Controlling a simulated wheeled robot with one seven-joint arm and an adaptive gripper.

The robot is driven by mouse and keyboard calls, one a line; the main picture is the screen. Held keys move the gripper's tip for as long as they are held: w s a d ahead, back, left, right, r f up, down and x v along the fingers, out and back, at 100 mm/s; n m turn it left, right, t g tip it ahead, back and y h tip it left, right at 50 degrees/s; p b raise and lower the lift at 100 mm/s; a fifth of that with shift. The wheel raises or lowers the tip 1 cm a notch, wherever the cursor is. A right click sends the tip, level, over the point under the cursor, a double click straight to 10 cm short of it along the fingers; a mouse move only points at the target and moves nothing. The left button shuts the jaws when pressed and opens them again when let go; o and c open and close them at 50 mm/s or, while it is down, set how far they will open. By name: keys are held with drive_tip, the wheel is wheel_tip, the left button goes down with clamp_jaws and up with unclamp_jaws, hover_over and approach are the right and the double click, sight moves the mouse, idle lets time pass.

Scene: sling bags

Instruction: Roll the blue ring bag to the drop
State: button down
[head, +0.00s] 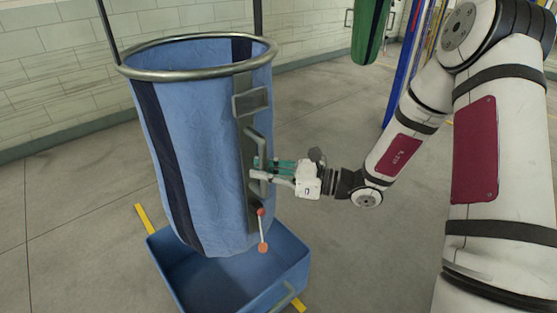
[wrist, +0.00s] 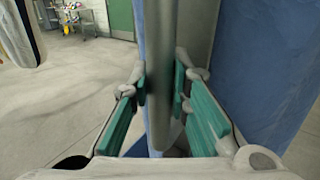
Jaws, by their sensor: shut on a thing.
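The blue ring bag (head: 200,140) hangs upright by two dark straps, with a metal ring around its open top and dark vertical stripes. A grey handle (head: 248,148) is fixed on its side on a dark strip. My gripper (head: 257,170) reaches it from the right and is shut on this handle. In the wrist view the handle bar (wrist: 158,60) runs upright between the green finger pads, and the bag's blue cloth (wrist: 255,70) fills the right side. A small lever with red ball ends (head: 262,232) shows at the bag's lower edge, below the gripper.
A blue tub (head: 288,272) stands on the floor under the bag. Yellow floor marks (head: 144,218) show beside it. A green bag (head: 367,32) hangs behind, near a blue post (head: 401,75). A pale brick wall (head: 50,90) runs along the back. Grey floor is open at left.

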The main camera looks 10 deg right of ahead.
drive_tip(key=shift+s+a+p, duration=0.2)
drive_tip(key=shift+s+a, duration=0.25)
drive_tip(key=shift+a, duration=0.35)
drive_tip(key=shift+s+a+p, duration=0.15)
drive_tip(key=shift+s+a, duration=0.3)
drive_tip(key=shift+a, duration=0.3)
drive_tip(key=c, duration=1.5)
unclamp_jaws()
drive_tip(key=v, duration=1.2)
